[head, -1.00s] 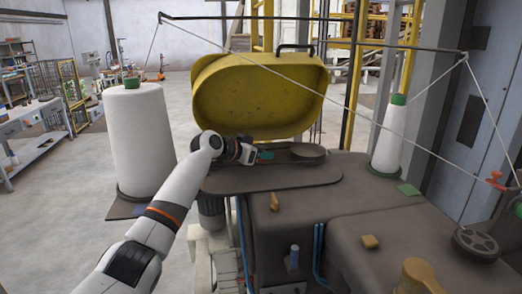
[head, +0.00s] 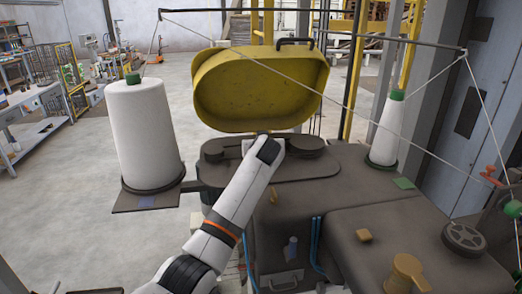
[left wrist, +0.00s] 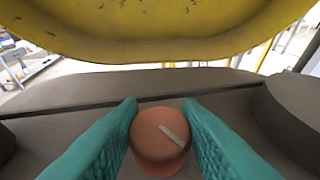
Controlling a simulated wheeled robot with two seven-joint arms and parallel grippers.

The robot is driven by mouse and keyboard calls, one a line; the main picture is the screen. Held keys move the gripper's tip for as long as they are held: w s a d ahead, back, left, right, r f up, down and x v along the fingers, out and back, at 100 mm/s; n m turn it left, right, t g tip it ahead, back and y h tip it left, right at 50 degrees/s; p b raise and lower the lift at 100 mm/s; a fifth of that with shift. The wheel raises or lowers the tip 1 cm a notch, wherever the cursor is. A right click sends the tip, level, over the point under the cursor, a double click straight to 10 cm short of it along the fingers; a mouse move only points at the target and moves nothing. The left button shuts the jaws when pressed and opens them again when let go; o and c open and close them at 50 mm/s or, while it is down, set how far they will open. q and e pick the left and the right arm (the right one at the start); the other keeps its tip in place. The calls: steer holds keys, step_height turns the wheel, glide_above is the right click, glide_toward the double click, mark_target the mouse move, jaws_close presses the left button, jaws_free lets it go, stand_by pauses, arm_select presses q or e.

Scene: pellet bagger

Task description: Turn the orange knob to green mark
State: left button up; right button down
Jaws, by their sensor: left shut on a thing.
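The orange knob (left wrist: 158,152) is in the left wrist view, between the two teal fingers of my left gripper (left wrist: 160,112). The fingers are shut on its sides. A pale line on its top slants from upper left to lower right. In the head view my left arm covers the knob and the gripper, below the yellow cover. I cannot make out a green mark by the knob. My right gripper is not in view.
The raised yellow cover (head: 262,95) hangs just beyond my left gripper. A large white thread cone (head: 145,135) stands to the left, a smaller one (head: 388,135) to the right. A thread crosses above the machine top (head: 335,190). A spoked wheel (head: 469,238) is at right.

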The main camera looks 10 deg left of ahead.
arm_select(q)
steer(key=n+y+b, duration=0.1)
steer(key=n+g+y+b, duration=0.1)
steer(key=y+b, duration=0.1)
steer(key=shift+d+f+n, duration=0.1)
steer(key=shift+f+n, duration=0.15)
steer(key=shift+n, duration=0.15)
steer(key=shift+r+n+g+y+b, duration=0.1)
steer(key=shift+n+g+y+b, duration=0.5)
steer(key=shift+n+b, duration=0.1)
steer(key=o, duration=1)
steer(key=shift+c, duration=0.2)
steer(key=shift+r, duration=0.1)
